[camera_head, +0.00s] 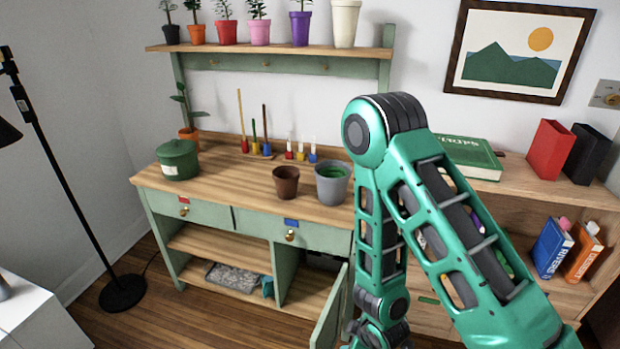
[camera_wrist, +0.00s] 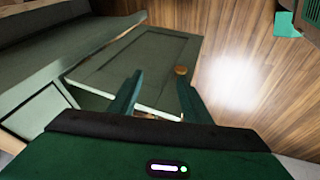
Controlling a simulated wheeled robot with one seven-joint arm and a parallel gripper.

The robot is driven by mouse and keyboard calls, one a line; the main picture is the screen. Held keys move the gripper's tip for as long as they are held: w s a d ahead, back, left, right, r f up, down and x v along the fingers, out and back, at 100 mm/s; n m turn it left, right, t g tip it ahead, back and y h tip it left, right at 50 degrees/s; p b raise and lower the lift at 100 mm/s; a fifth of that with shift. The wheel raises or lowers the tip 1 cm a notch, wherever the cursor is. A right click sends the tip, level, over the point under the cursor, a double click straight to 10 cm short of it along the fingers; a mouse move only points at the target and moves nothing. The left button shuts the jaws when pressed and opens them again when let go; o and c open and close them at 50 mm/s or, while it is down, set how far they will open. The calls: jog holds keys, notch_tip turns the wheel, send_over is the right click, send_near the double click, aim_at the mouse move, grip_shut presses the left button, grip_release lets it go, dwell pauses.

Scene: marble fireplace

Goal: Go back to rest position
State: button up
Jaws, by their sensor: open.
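My gripper (camera_wrist: 157,88) is open in the wrist view, its two fingers apart with nothing seen held between them. A green cabinet door (camera_wrist: 150,62) with a round wooden knob (camera_wrist: 181,71) lies beyond the fingers. In the head view my green arm is folded in front of the bench, its wrist hanging low at the bottom centre, and the gripper's fingertips are out of that view. The green workbench (camera_head: 257,228) stands with its lower door (camera_head: 330,310) open, close to the left of my wrist. Whether the gripper touches the door cannot be told.
A green lidded pot (camera_head: 178,160), a brown pot (camera_head: 286,182) and a grey pot (camera_head: 331,184) stand on the bench top. A wooden shelf unit (camera_head: 505,205) is behind my arm at right. A black floor lamp (camera_head: 75,190) stands left. Wooden floor (camera_head: 175,318) is clear in front.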

jog(key=w+d+r+m+g+h, duration=0.3)
jog(key=d+r+m, duration=0.6)
jog(key=d+r, duration=1.1)
jog(key=s+d+r+m+g, duration=0.1)
jog(key=s+d+r+m, duration=0.3)
jog(key=s+r, duration=0.5)
jog(key=s+d+r+m+g+y, duration=0.1)
jog(key=s+d+r+m, duration=0.3)
jog(key=s+r, duration=0.5)
jog(key=s+m, duration=0.2)
jog(key=s, duration=0.2)
jog(key=shift+s+d, duration=0.25)
jog(key=shift+s, duration=0.05)
jog(key=shift+w+f, duration=0.2)
jog(key=shift+w, duration=0.4)
